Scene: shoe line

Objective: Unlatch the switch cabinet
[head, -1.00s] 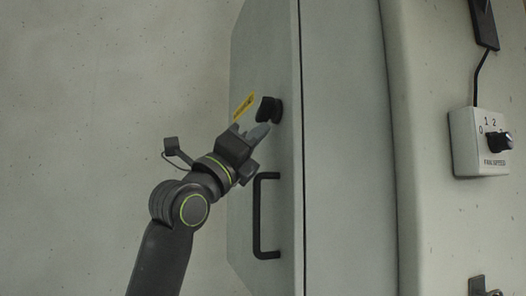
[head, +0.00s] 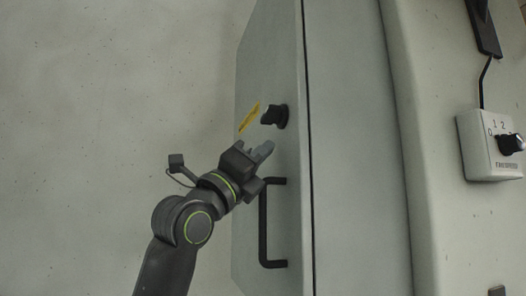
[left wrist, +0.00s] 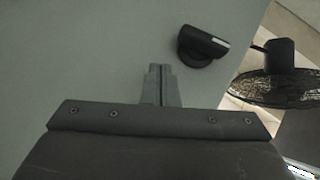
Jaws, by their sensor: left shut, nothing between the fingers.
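The switch cabinet (head: 272,60) is a grey box whose door faces my left arm. A black latch knob (head: 274,115) sits on the door beside a yellow label (head: 249,117), with a black bar handle (head: 264,225) below it. My left gripper (head: 266,149) is shut and empty, a little below the knob and apart from it. In the left wrist view, the shut fingertips (left wrist: 160,72) point at the grey door, and the knob (left wrist: 201,46) with a pale mark lies to their upper right. My right gripper is not in view.
A white switch box (head: 483,165) with a black dial numbered 0, 1, 2 hangs on the pale wall to the right. The floor at left is clear. A black round mesh object (left wrist: 275,88) shows beyond the door's edge in the left wrist view.

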